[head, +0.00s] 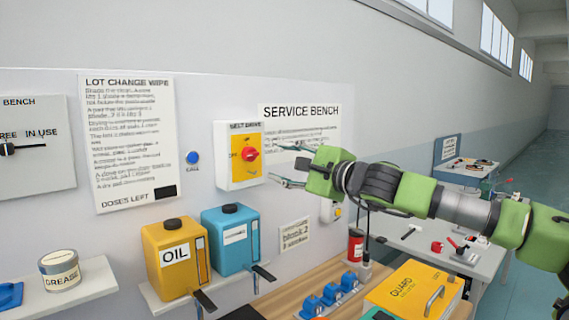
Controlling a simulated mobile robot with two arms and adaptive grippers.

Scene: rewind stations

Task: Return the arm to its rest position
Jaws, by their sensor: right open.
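My right arm comes in from the right side of the head view, with green and grey links stretched toward the wall. Its right gripper (286,164) is open and empty. The fingers point left, just right of the belt drive switch box (240,155) with its red rotary knob (250,154) on a yellow plate. A gap shows between the upper fingertip and the knob in the picture, though the depth between them is hard to tell. My left gripper is not in view.
A yellow oil can (174,258) and a blue can (231,240) stand on a shelf left of the arm. A grease tin (60,271) sits further left. Below the arm are a yellow guard box (414,290), several blue blocks (330,294) and a red can (355,246).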

